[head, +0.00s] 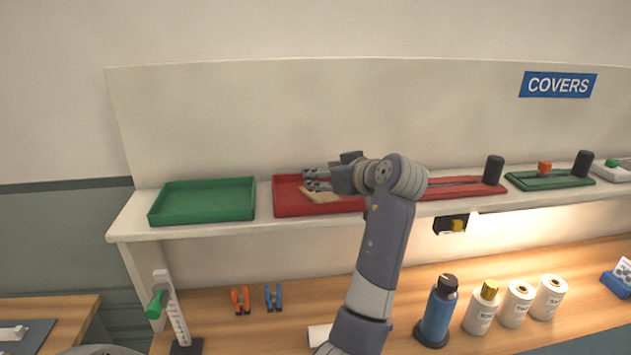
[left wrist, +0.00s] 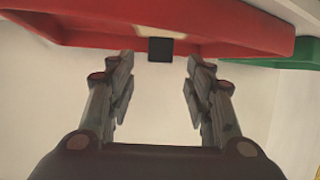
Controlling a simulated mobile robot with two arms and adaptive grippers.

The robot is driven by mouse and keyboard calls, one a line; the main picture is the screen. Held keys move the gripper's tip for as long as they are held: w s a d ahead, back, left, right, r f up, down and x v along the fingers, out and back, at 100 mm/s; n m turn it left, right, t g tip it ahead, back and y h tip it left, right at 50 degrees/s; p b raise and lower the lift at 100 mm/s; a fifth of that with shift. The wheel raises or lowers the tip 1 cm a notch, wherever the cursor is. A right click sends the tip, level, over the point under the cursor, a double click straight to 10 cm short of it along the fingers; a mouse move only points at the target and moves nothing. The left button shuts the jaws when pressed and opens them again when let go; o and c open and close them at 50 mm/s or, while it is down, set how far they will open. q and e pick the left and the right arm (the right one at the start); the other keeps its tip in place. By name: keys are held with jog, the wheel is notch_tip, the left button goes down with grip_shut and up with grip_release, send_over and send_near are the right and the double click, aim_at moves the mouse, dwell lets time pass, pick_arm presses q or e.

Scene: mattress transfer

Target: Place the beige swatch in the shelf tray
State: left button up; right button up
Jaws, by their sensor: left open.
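The beige swatch (head: 320,196) lies in the left part of the red tray (head: 284,198) on the shelf, partly over its front rim area. My left gripper (head: 312,180) is just above and behind the swatch, open, its two fingers apart and pointing left. In the left wrist view the open fingers (left wrist: 160,85) have nothing between them. That view also shows the red tray (left wrist: 90,30) with a small pale patch and a dark square ahead of the fingers. My right gripper is out of view.
A green tray (head: 203,201) stands left of the red tray on the shelf (head: 265,215). Black cylinders (head: 494,169) stand farther right. On the bench below are a blue bottle (head: 440,310), white bottles and rolls (head: 516,304), and orange and blue clips (head: 240,299).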

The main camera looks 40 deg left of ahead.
pick_arm(q)
jog(key=b+v, duration=0.1)
jog(key=v, duration=0.6)
jog(key=shift+b, duration=0.35)
